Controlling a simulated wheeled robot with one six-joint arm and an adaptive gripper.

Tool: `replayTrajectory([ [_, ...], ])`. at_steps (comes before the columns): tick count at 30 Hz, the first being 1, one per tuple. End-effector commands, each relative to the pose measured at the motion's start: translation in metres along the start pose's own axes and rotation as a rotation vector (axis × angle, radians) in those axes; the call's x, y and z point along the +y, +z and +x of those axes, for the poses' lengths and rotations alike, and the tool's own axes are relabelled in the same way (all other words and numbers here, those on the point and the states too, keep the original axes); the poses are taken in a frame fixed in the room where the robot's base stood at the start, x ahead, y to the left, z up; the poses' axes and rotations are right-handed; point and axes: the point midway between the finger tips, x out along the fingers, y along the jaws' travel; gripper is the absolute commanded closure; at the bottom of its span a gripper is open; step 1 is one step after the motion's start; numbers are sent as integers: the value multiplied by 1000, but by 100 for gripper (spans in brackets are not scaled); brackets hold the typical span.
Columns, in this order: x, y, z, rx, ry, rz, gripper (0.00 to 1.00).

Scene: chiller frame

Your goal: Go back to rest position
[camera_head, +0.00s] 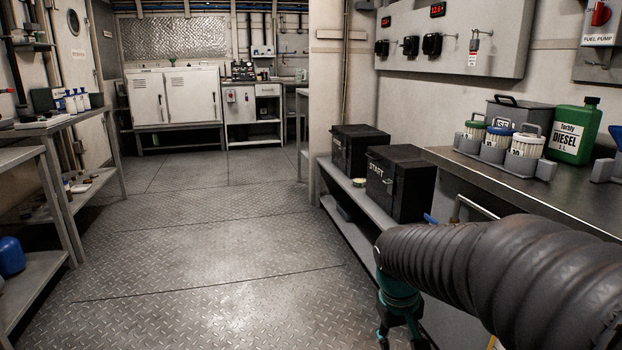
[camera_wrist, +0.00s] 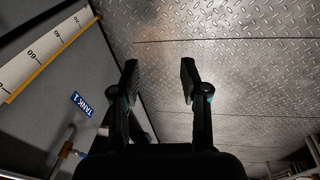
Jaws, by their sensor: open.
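My gripper (camera_wrist: 159,82) is open and empty in the wrist view, its two black fingers apart over the metal tread-plate floor (camera_wrist: 230,60). In the head view my ribbed dark arm reaches in from the right, and the teal and black end of it hangs low at the bottom edge; the fingertips are cut off there. To the left of the fingers in the wrist view is a grey tank panel with a blue "TANK 1" label (camera_wrist: 83,103) and a white level scale (camera_wrist: 48,50). Nothing is between the fingers.
A dark counter (camera_head: 590,205) on the right bears a green diesel can (camera_head: 573,135) and a caddy of jars (camera_head: 505,150). Two black boxes (camera_head: 400,183) stand on a lower shelf beside it. Shelving (camera_head: 60,180) lines the left. The floor (camera_head: 210,240) between is clear.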

Motion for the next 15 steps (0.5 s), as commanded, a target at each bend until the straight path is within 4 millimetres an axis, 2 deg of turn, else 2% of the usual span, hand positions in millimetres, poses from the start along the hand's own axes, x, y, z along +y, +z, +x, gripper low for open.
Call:
replayTrajectory([
  [1,-3,16,-12,19,-20,20,55],
  [6,-16,60,-36,80,-82,82,55],
  [15,-26,125,-74,206,-133,160,55],
])
